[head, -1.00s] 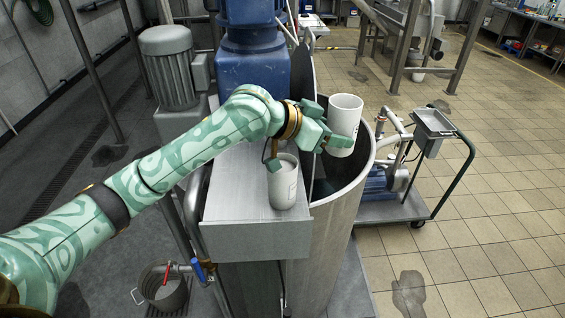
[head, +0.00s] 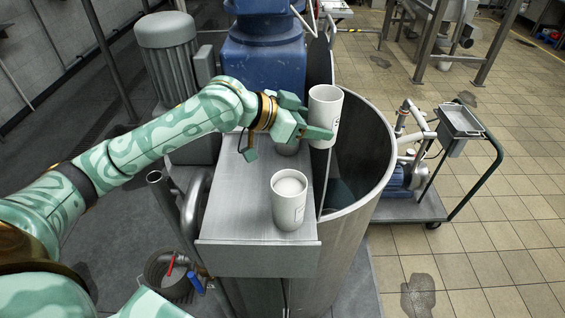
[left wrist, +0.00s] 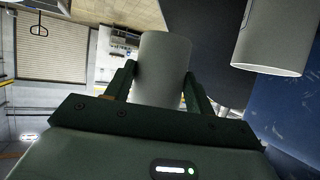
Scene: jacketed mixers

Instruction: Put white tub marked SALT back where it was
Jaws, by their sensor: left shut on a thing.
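My left gripper (head: 314,121) is shut on a white tub (head: 325,108), which it holds upright at the right edge of the metal ledge, beside the open vat. A dark mark shows on the tub's side, too small to read. The held tub also shows between the fingers in the left wrist view (left wrist: 163,65). A second white tub (head: 289,203), filled with something white, stands on the ledge (head: 240,228) near its front. My right gripper is not in view.
The steel vat (head: 362,150) stands open right of the ledge, with a blue mixer housing (head: 263,60) behind. A grey motor (head: 168,55) is at left. A trolley (head: 425,208) stands at right. The ledge's front left part is bare.

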